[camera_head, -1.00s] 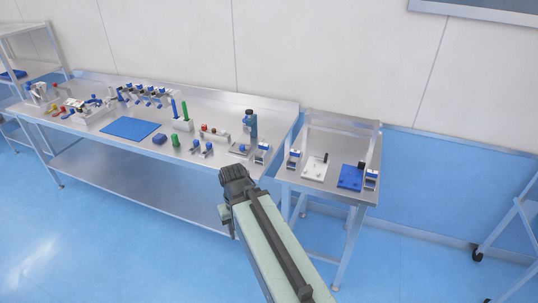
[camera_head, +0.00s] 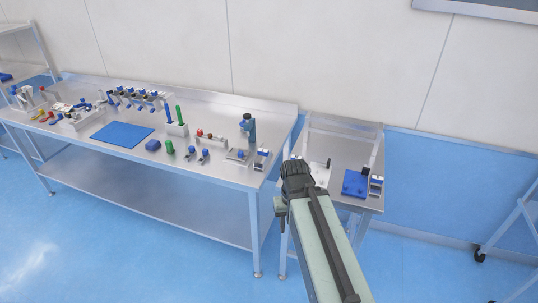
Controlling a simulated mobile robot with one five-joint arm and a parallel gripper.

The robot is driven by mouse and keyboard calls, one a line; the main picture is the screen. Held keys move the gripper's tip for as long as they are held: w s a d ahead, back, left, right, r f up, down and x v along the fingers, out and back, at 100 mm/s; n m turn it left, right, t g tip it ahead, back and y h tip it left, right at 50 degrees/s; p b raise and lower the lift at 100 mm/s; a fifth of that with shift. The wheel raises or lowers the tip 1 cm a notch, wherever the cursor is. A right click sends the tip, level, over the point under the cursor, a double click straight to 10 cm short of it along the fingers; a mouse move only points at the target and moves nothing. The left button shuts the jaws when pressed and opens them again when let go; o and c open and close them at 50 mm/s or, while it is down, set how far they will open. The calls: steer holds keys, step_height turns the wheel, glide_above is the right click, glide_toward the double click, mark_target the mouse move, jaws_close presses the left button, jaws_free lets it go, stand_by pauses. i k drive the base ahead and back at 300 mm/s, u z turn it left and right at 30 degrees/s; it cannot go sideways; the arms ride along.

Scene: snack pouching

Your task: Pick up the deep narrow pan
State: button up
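I cannot make out which thing is the deep narrow pan; the items on the tables are small in this view. On the small right-hand table (camera_head: 374,205) are a blue flat item (camera_head: 355,184) with a dark upright part, and a white item (camera_head: 321,173) with a dark upright part, partly covered by my arm's end. My gripper (camera_head: 296,168) is a dark shape at the end of my pale arm, in front of the small table's left side. Its fingers cannot be told apart, and nothing is visibly held.
A long steel table (camera_head: 215,107) stands left, with a blue mat (camera_head: 122,134), a blue block (camera_head: 153,145), a green item (camera_head: 170,147), a blue-grey device (camera_head: 248,128) and several small fixtures. Shelving frames stand at both sides. The blue floor (camera_head: 150,250) in front is clear.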

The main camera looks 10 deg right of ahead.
mark_target(261, 160)
steer(key=u, duration=0.05)
steer(key=i, duration=1.4)
steer(key=z, duration=0.15)
steer(key=k, duration=1.7)
steer(key=u, duration=0.95)
steer(key=i, duration=1.65)
steer(key=u, duration=0.05)
